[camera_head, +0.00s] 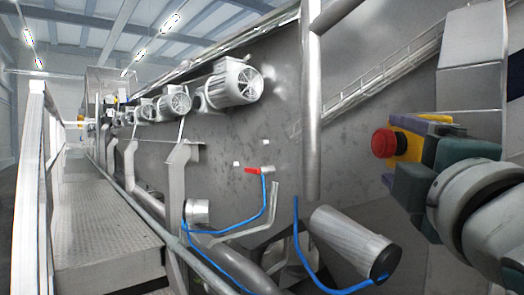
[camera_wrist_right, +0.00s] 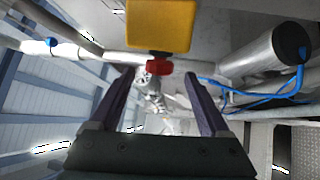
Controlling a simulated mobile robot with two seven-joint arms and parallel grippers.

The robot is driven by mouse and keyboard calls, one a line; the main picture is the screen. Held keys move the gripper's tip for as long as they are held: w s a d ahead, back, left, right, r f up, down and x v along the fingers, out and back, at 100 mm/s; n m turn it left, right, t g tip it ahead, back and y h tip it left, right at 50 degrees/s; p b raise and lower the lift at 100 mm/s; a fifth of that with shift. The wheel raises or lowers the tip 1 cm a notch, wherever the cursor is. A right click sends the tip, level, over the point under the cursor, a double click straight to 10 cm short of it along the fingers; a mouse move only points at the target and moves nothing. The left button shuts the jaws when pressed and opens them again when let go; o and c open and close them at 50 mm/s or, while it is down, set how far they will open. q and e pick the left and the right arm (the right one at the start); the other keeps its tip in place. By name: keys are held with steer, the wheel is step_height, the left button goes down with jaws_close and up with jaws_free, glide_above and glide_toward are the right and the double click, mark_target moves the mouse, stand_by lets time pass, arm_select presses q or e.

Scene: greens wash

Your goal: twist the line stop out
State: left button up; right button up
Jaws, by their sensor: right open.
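The line stop is a red round button (camera_head: 383,143) on a yellow box (camera_head: 408,145), right of centre in the head view. In the right wrist view the red button (camera_wrist_right: 158,67) sits below the yellow box (camera_wrist_right: 160,25), at the upper middle. My right gripper (camera_head: 428,130) comes in from the right, close to the box and partly overlapping it. Its two purple fingers (camera_wrist_right: 160,75) are spread, with the button appearing between their tips and a gap on each side. How deep the button lies between them I cannot tell. My left gripper is out of view.
A grey machine wall with several motors (camera_head: 232,83) runs along the left. A red-handled valve (camera_head: 253,171), blue hose (camera_head: 264,200) and a grey cylinder (camera_head: 345,240) are lower down. A vertical pipe (camera_head: 311,110) stands left of the button. A walkway (camera_head: 105,215) with a railing (camera_head: 36,170) is at left.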

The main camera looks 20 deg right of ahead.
mark_target(378, 139)
steer(key=p+x, duration=0.2)
steer(key=x, duration=0.5)
steer(key=shift+d+r, duration=0.1)
steer(key=shift+r, duration=0.05)
steer(key=shift+w+d, duration=0.25)
steer(key=shift+w, duration=0.3)
